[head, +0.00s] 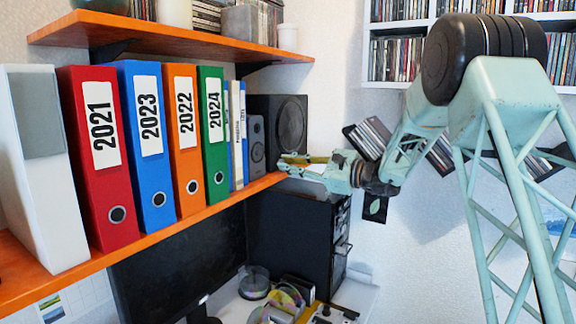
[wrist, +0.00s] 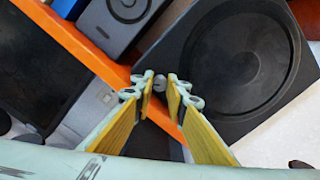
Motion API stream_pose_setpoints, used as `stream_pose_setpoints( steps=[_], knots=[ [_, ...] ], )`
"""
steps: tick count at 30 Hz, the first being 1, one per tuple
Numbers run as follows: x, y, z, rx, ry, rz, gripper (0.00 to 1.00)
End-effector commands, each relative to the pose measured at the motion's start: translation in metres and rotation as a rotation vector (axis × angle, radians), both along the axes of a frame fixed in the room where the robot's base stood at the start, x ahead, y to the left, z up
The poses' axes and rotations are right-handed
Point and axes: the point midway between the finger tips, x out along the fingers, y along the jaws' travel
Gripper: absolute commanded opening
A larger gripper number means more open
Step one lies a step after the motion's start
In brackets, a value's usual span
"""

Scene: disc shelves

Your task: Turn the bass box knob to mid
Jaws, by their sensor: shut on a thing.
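The bass box (head: 290,118) is a black box with a large round speaker face, standing at the right end of the lower orange shelf. It fills the right of the wrist view (wrist: 236,60), tilted in the picture. Its knob (wrist: 158,84) is a small grey round piece by the box's lower corner, partly hidden between my fingertips. My gripper (wrist: 160,82) has its yellow-padded fingers closed on the knob from either side. In the head view my gripper (head: 288,166) reaches in from the right at the box's lower front. The knob's pointer mark is too small to read.
A small grey speaker (head: 257,140) stands left of the bass box, beside several binders (head: 150,140) on the orange shelf (head: 150,240). A dark cabinet (head: 295,235) and a monitor (head: 185,265) are below. Wall disc racks (head: 372,138) are behind my arm.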

Motion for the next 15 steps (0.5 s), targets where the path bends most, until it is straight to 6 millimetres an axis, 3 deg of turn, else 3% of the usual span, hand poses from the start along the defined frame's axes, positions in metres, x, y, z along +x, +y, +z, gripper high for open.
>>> stream_pose_setpoints(
  steps=[2, 3, 6, 15],
  knots=[
    [-0.0001, -0.0001, -0.0001, 0.0, 0.0, 0.0, 0.03],
    [-0.0001, -0.0001, -0.0001, 0.0, 0.0, 0.0, 0.17],
    [-0.0001, -0.0001, -0.0001, 0.0, 0.001, 0.0, 0.26],
    [0.0, 0.0, -0.0006, 0.001, 0.002, 0.0, 0.27]
  ],
)
